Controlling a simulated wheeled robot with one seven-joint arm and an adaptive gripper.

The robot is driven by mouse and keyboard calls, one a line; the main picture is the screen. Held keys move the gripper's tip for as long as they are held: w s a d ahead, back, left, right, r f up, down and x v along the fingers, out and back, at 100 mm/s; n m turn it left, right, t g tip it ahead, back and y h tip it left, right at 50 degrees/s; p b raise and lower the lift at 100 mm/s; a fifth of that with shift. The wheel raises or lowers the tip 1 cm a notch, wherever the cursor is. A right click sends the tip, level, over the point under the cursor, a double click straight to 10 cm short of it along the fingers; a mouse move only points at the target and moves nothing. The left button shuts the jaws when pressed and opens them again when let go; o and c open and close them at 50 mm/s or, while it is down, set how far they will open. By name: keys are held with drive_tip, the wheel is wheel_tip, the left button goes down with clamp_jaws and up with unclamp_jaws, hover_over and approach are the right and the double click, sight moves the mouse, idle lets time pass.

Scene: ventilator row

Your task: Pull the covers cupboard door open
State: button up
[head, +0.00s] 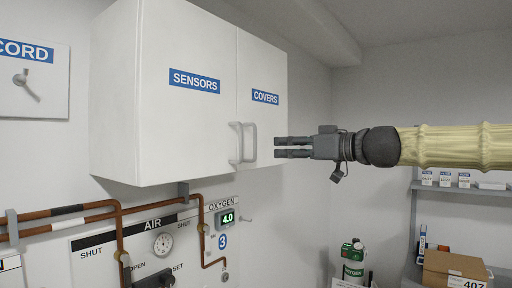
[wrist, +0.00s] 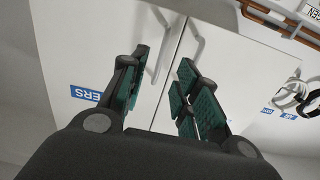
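The covers cupboard door (head: 265,120) is the narrow white right-hand door with a blue COVERS label, and it is closed. Its vertical bar handle (head: 251,143) stands at its left edge, beside the handle of the SENSORS door (head: 185,120). My gripper (head: 276,147) is to the right of the handle, with its fingers pointing at it and a small gap in the head view. In the wrist view my gripper (wrist: 164,62) is open and empty. The covers handle (wrist: 160,42) shows between the fingertips there, apart from both pads; its exact distance is unclear.
Copper pipes (head: 60,227) and an oxygen panel with a green display (head: 226,217) are below the cupboard. A shelf (head: 450,188) with small boxes, a cardboard box (head: 455,270) and a green bottle (head: 353,255) stand at the right. Space before the door is clear.

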sight(255, 139)
drive_tip(key=shift+y, duration=0.3)
drive_tip(key=shift+r+p+x, duration=0.35)
drive_tip(key=shift+p+x, duration=0.25)
drive_tip(key=shift+x, duration=1.1)
drive_tip(key=shift+r+p+x, duration=0.35)
drive_tip(key=shift+p+x, duration=0.3)
drive_tip(key=shift+x, duration=1.05)
drive_tip(key=shift+r+p+x, duration=0.35)
drive_tip(key=shift+p+x, duration=0.25)
drive_tip(key=shift+x, duration=1.1)
drive_tip(key=shift+s, duration=0.15)
drive_tip(key=shift+c, duration=0.3)
clamp_jaws()
